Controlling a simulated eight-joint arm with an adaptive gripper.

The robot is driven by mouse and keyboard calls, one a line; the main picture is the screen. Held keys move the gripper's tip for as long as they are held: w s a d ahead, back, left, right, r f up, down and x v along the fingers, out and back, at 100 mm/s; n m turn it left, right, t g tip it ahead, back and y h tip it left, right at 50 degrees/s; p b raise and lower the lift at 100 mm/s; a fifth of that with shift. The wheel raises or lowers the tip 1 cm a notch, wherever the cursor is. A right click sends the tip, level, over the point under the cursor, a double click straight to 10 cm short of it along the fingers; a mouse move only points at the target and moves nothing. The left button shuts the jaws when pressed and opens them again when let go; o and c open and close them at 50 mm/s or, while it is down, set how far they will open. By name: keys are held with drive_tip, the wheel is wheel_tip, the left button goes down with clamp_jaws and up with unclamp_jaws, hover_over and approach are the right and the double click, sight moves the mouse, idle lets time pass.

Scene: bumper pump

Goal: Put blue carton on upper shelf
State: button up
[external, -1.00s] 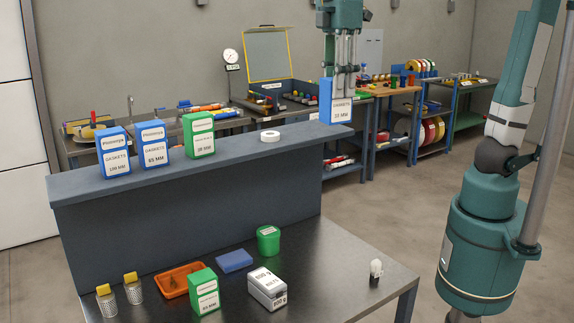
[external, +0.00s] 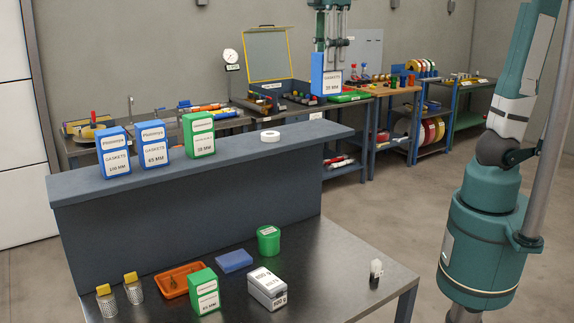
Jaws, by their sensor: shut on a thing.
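The fingertips meet the top of the carton. Two more blue cartons stand on the shelf at the left, one at the far left (external: 114,150) and one beside it (external: 153,145). A green carton (external: 198,135) stands to their right.
A white tape roll (external: 270,136) lies mid-shelf; the shelf's right end is bare.

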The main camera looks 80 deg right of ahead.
drive_tip(key=w+d+n+p, duration=0.15)
drive_tip(key=d+p, duration=0.45)
drive_tip(key=d, duration=1.5)
drive_tip(key=shift+m, duration=0.25)
drive_tip(key=shift+w+f, duration=0.25)
drive_tip(key=shift+f, duration=1)
drive_tip(key=shift+w+f, duration=0.2)
drive_tip(key=shift+f, duration=1.05)
drive_tip(key=shift+f+p, duration=0.45)
drive_tip(key=shift+f, duration=2.5)
drive_tip(key=shift+f, duration=0.1)
drive_tip(key=shift+f+p, duration=0.35)
drive_tip(key=shift+f, duration=1.6)
drive_tip(key=shift+f, duration=0.2)
